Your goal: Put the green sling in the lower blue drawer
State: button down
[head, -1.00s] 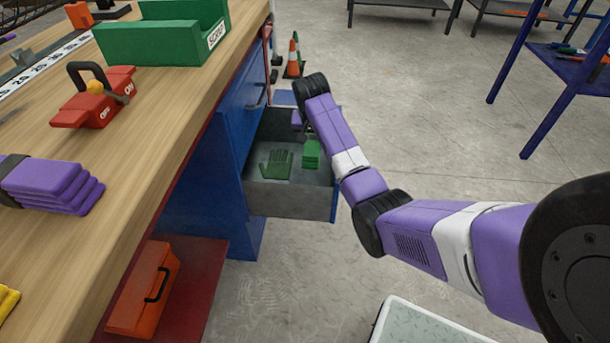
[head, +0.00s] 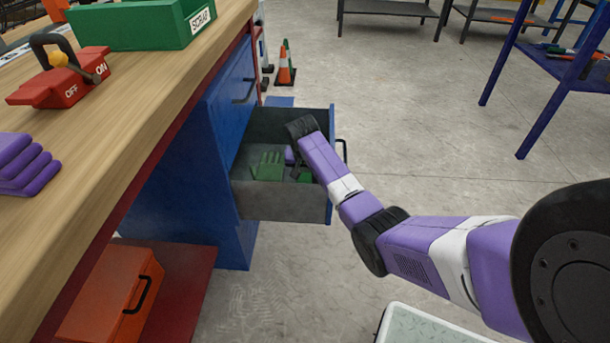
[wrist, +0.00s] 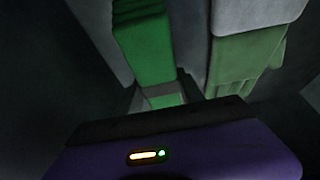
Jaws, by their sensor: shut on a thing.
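The lower blue drawer (head: 275,204) is pulled open below the bench, its grey inside showing in the head view. My gripper (head: 297,168) is inside the drawer's outline, near its right side, pointing down. It is shut on the green sling (head: 304,176), a folded stack of green bands partly hidden by my arm. In the wrist view the sling (wrist: 146,48) is a bright green layered strip above the purple gripper body. I cannot tell whether the sling touches the drawer floor.
A green glove (head: 267,166) lies in the drawer, left of my gripper. The bench top (head: 150,110) overhangs at left with a red switch lockout (head: 60,85) and green scrap bin (head: 140,25). An orange toolbox (head: 110,295) is on the lower shelf. Traffic cones (head: 285,68) stand behind.

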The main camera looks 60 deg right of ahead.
dwell(0.3)
jog(key=c, duration=0.7)
grip_release()
jog(key=shift+f, duration=0.1)
jog(key=p+v, duration=0.6)
jog(key=v, duration=0.6)
